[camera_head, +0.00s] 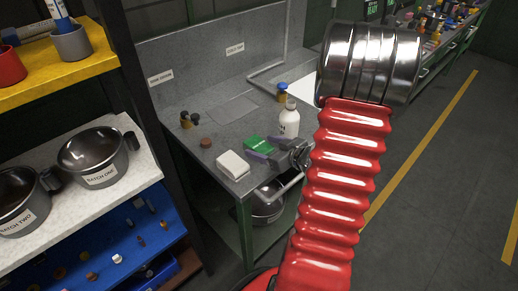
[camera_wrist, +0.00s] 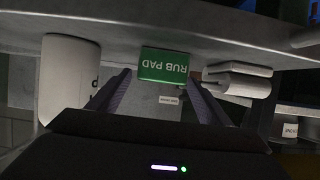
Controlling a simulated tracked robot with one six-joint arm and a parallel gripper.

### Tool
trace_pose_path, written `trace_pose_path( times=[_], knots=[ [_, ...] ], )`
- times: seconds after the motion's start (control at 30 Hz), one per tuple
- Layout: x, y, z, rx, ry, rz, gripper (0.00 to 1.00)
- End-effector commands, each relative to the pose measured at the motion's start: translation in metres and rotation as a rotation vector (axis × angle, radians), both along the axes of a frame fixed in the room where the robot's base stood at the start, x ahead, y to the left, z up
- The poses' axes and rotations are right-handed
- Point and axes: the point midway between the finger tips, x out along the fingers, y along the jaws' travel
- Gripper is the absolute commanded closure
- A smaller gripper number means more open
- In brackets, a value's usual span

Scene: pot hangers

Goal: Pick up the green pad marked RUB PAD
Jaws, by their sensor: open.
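The green pad (camera_head: 257,142) lies on the grey bench top, between a white block and a white bottle. In the wrist view the green pad (camera_wrist: 164,65) shows its RUB PAD lettering upside down. My gripper (camera_head: 263,148) is open at the front of the bench, close to the pad and partly covering it in the head view. In the wrist view my gripper (camera_wrist: 160,79) has its two purple fingers apart, one toward each side of the pad. I cannot tell whether either finger touches it.
The white block (camera_head: 233,165) sits left of the pad, near the bench's front edge. The white bottle (camera_head: 289,122) stands close on the right. A brown round piece (camera_head: 206,143) and small jars are farther left and back. A shelf with labelled pots (camera_head: 93,150) is at left.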

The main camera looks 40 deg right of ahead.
Motion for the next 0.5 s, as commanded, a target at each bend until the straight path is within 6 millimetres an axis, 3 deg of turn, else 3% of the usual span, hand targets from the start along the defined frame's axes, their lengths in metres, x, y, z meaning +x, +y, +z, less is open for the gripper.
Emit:
trace_pose_path(
  times=[0.2, 0.5],
  knots=[
    [0.023, 0.001, -0.009, 0.001, -0.001, 0.002, 0.28],
    [0.025, 0.001, -0.009, -0.001, -0.001, 0.001, 0.28]
  ],
)
